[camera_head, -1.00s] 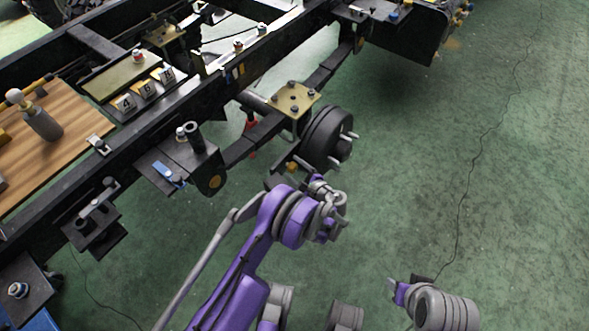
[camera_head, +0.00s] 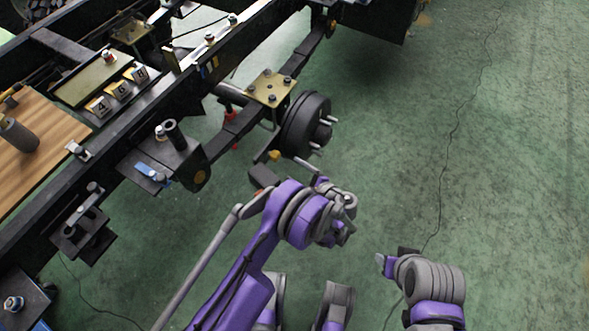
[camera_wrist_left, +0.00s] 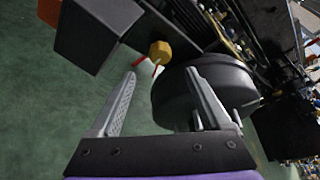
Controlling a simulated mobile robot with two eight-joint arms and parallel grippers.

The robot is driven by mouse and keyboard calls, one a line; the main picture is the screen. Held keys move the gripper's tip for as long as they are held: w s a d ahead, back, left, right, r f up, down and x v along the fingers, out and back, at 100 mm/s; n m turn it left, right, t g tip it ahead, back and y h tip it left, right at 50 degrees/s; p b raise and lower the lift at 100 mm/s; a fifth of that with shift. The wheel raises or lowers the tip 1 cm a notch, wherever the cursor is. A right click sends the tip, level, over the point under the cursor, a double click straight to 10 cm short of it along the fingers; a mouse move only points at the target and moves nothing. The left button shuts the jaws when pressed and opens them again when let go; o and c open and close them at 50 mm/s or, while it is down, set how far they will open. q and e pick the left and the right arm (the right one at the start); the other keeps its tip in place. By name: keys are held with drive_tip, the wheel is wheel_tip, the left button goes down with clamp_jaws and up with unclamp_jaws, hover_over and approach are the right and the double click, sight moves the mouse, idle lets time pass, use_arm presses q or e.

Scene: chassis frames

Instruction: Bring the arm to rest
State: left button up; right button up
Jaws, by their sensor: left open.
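My left arm (camera_head: 240,285), purple and grey, reaches up from the bottom of the head view. Its gripper (camera_head: 300,172) is beside the dark wheel hub (camera_head: 303,125) at the edge of the chassis frame, partly hidden by the wrist. In the left wrist view the gripper (camera_wrist_left: 161,78) is open with nothing between its fingers. The hub (camera_wrist_left: 215,90) is behind the right finger, and a yellow nut (camera_wrist_left: 160,51) is beyond the fingertips. I cannot tell whether a finger touches the hub. My right arm (camera_head: 432,285) shows at the lower right, without visible fingers.
The black chassis frame (camera_head: 130,118) crosses the upper left. It carries a brass plate (camera_head: 270,88), numbered blocks (camera_head: 120,90) and a wooden board (camera_head: 45,135). A black block (camera_wrist_left: 97,32) is close to the left finger. Green floor (camera_head: 500,180) on the right is clear.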

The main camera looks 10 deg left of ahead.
idle(0.3)
use_arm(q)
drive_tip(key=s+a+r+n+g+h, duration=0.25)
drive_tip(key=s+a+r+n, duration=0.2)
drive_tip(key=r, duration=0.35)
drive_tip(key=s+a+r+n+g+h, duration=0.2)
drive_tip(key=s+a+r+n+h, duration=0.15)
drive_tip(key=a+r, duration=0.35)
drive_tip(key=s+d+r+n+h, duration=0.2)
drive_tip(key=s+r+n+h, duration=0.15)
drive_tip(key=s, duration=0.75)
drive_tip(key=s+d+r+n+h, duration=0.1)
drive_tip(key=s+r+n+h, duration=0.3)
drive_tip(key=s, duration=0.7)
wheel_tip(320, 180, up, 26)
drive_tip(key=t+y+p, duration=0.1)
drive_tip(key=p, duration=2.3)
drive_tip(key=shift+w, duration=0.45)
use_arm(e)
wheel_tip(320, 180, up, 27)
drive_tip(key=t, duration=0.1)
drive_tip(key=shift+w+r, duration=0.2)
drive_tip(key=shift+w, duration=0.25)
use_arm(q)
drive_tip(key=shift+s+y, duration=0.15)
drive_tip(key=shift+y, duration=0.1)
use_arm(e)
drive_tip(key=shift+s, duration=0.15)
